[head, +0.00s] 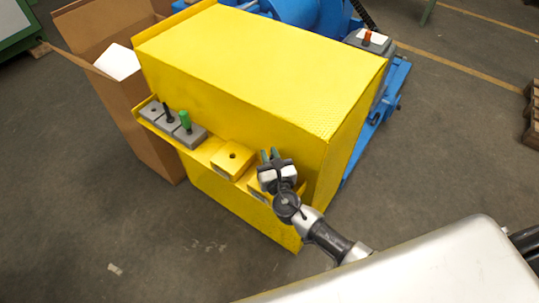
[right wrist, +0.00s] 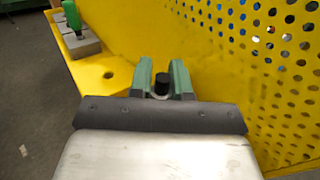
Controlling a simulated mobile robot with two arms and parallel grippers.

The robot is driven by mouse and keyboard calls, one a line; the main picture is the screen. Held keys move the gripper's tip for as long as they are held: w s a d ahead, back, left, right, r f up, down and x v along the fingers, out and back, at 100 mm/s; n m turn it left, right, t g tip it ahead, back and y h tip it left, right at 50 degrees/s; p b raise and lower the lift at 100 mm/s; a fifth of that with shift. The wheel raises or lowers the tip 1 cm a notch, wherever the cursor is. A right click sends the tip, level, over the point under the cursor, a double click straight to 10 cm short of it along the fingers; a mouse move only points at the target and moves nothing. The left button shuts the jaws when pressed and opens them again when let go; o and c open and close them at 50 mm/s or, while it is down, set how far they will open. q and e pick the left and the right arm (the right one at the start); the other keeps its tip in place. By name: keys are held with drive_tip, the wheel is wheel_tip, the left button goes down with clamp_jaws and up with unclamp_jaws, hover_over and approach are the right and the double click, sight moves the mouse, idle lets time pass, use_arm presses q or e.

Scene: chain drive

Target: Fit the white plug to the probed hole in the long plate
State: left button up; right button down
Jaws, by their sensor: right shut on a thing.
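My right gripper (head: 268,156) is over the right end of the yellow ledge on the front of the yellow housing. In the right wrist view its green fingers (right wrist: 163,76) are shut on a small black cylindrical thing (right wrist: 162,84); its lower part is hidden. A yellow block (head: 220,164) with one dark hole is just left of the gripper. Another yellow block (head: 254,193) is partly hidden under the gripper. I cannot make out a white plug or tell which piece is the long plate. My left gripper is not in view.
Grey blocks (head: 196,138) stand at the ledge's left end, with a black peg (head: 168,114) and a green-handled peg (head: 186,121). A cardboard box (head: 150,135) with a white thing (head: 118,62) stands left. A perforated yellow panel (right wrist: 285,85) rises right of my fingers.

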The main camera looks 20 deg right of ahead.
drive_tip(key=shift+f+b, duration=1.35)
drive_tip(key=shift+f, duration=0.1)
drive_tip(key=c, duration=1)
unclamp_jaws()
drive_tip(key=shift+s, duration=0.15)
drive_tip(key=s+b, duration=0.1)
drive_tip(key=s, duration=0.9)
drive_tip(key=shift+s, duration=0.25)
